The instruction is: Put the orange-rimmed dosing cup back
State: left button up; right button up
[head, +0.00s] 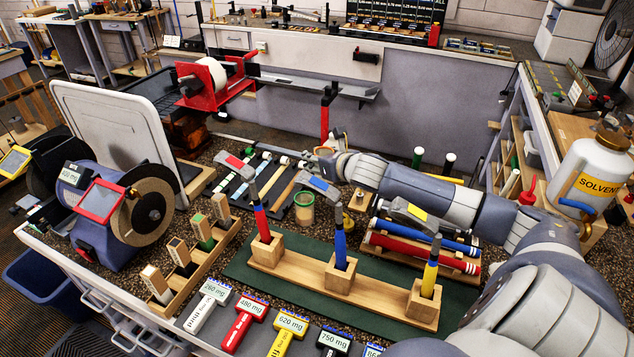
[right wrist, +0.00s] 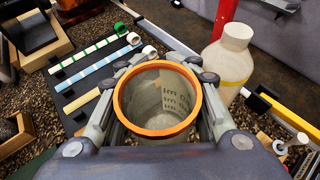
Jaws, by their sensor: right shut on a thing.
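The orange-rimmed dosing cup (right wrist: 157,132) is a clear cup with printed markings, seen from above in the right wrist view. My right gripper (right wrist: 160,84) is shut on it, with a finger on each side of its wall. In the head view my right gripper (head: 325,156) reaches in from the right to the back of the bench, behind the hammer rack; the cup is mostly hidden there. I cannot tell whether its base touches the bench. My left gripper is not in view.
A white bottle with a yellow band (right wrist: 230,56) stands close beyond the cup. A black tray of striped shafts (right wrist: 92,78) lies to its left.

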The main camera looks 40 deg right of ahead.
notch_tip(320, 180, down, 3)
jog(key=shift+s+f, duration=0.1)
jog(key=shift+f, duration=0.45)
notch_tip(320, 180, down, 3)
jog(key=shift+f+p, duration=0.2)
jog(key=shift+p, duration=0.3)
jog(key=shift+f, duration=0.35)
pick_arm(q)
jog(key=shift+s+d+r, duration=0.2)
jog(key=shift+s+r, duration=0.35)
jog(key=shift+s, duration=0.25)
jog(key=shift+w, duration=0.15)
pick_arm(e)
jog(key=shift+f, duration=0.1)
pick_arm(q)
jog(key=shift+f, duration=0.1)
pick_arm(e)
jog(key=o, duration=0.9)
jog(key=shift+o, duration=0.2)
